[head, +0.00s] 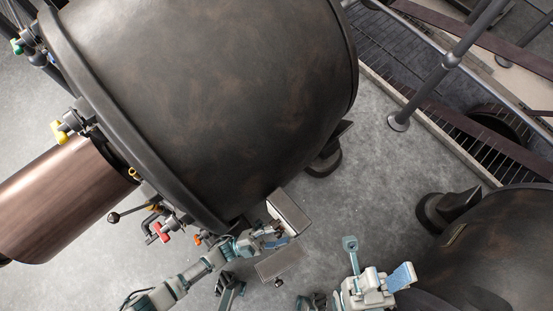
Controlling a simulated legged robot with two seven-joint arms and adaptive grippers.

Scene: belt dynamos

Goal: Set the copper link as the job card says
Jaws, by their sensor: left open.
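My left gripper (276,239) reaches in from the lower left. It is open, between two grey box-like plates, an upper one (288,212) and a lower one (279,262), beside the big dark drum. I cannot tell whether it touches either plate. My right gripper (377,258) is at the bottom, right of centre, with its two fingers spread wide apart and nothing visible between them. I cannot make out the copper link or the job card; the area around my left gripper is small and partly covered by the gripper.
A large dark drum (215,85) fills the upper middle. A copper-brown cylinder (65,200) joins it at left, with yellow (58,131) and red (161,232) handles near its rim. A second dark drum (490,250) stands lower right. A railing (449,62) borders the upper right. Grey floor (375,165) is clear between.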

